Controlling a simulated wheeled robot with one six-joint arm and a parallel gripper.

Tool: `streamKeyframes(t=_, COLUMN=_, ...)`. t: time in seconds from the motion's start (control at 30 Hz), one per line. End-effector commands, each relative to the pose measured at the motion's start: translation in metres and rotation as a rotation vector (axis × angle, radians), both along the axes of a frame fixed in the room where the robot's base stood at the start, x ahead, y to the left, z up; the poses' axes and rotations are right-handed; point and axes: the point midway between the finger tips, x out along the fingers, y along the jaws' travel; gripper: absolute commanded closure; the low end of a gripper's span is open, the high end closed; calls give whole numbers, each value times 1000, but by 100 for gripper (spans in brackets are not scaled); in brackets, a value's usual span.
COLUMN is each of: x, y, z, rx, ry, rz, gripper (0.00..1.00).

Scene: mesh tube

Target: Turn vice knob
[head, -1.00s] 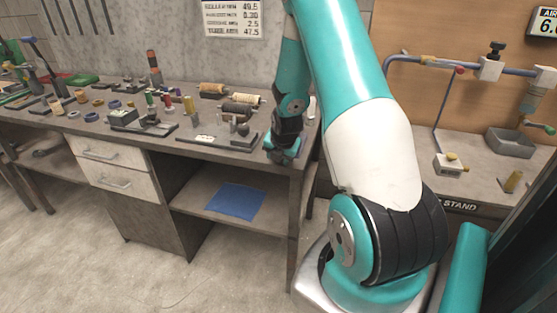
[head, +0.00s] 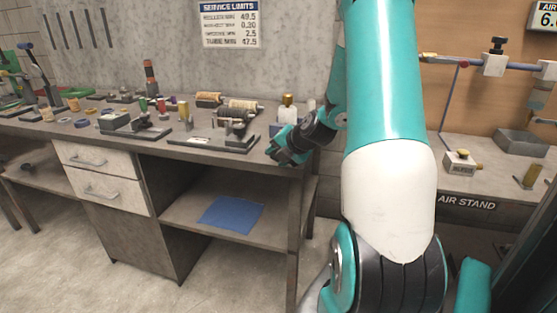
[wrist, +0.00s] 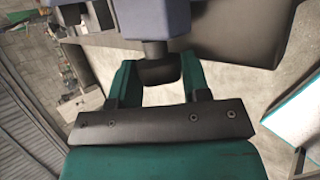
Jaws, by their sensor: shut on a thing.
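The vice (head: 279,128) is a blue-grey block at the right front edge of the workbench. Most of it is hidden by my wrist in the head view. In the wrist view its blue-grey body (wrist: 178,22) fills the top middle, and a short shaft comes out of it towards me. The dark vice knob (wrist: 158,73) sits on the end of this shaft. My gripper (head: 279,152) is at the bench's front edge. In the wrist view, the gripper's two teal fingers (wrist: 159,80) stand on either side of the knob, shut on it.
A brass-topped bottle-like piece (head: 288,105) stands above or behind the vice. A dark flat fixture (head: 213,142) lies left of my gripper on the workbench (head: 160,152), among several small parts. A lower shelf holds a blue cloth (head: 231,214). The air stand bench (head: 467,190) is on the right.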

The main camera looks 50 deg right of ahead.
Motion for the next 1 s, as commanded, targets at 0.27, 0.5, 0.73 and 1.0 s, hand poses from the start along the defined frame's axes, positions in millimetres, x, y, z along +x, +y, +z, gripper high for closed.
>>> streamKeyframes(t=0.27, x=0, y=0, z=1, rx=0, ry=-2, rz=1, gripper=80)
streamKeyframes(t=0.5, x=0, y=0, z=0, rx=1, ry=-1, rz=1, gripper=31)
streamKeyframes(t=0.73, x=-1, y=0, z=-1, rx=1, ry=2, rz=-1, gripper=31)
streamKeyframes(t=1.0, x=-1, y=0, z=4, rx=-14, ry=46, rz=1, gripper=31)
